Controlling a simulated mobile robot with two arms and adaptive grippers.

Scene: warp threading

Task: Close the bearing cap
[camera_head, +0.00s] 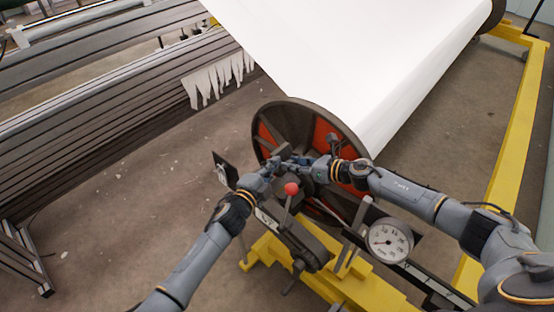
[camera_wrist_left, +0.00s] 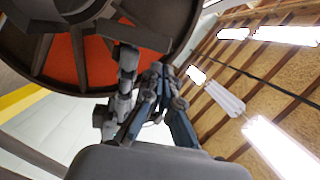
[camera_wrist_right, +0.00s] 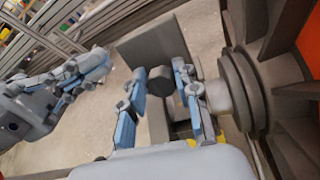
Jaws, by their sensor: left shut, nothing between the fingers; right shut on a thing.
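The bearing cap (camera_wrist_right: 158,42) is a grey block in the right wrist view, beside the beam's stepped shaft end (camera_wrist_right: 238,90). It stands raised and appears open; the head view shows it small and partly hidden (camera_head: 283,150). My right gripper (camera_head: 303,162) is shut on the cap's dark knob (camera_wrist_right: 160,80), which sits between its fingers in the right wrist view. My left gripper (camera_head: 272,166) is shut and empty, just left of the cap; its fingertips show close together in the left wrist view (camera_wrist_left: 162,75).
The large beam flange (camera_head: 267,120) with red panels stands behind the grippers, with white warp sheet (camera_head: 360,60) on the beam. A red-knobbed lever (camera_head: 291,189) rises just in front of the grippers. A round gauge (camera_head: 390,243) and yellow frame (camera_head: 350,290) lie nearer.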

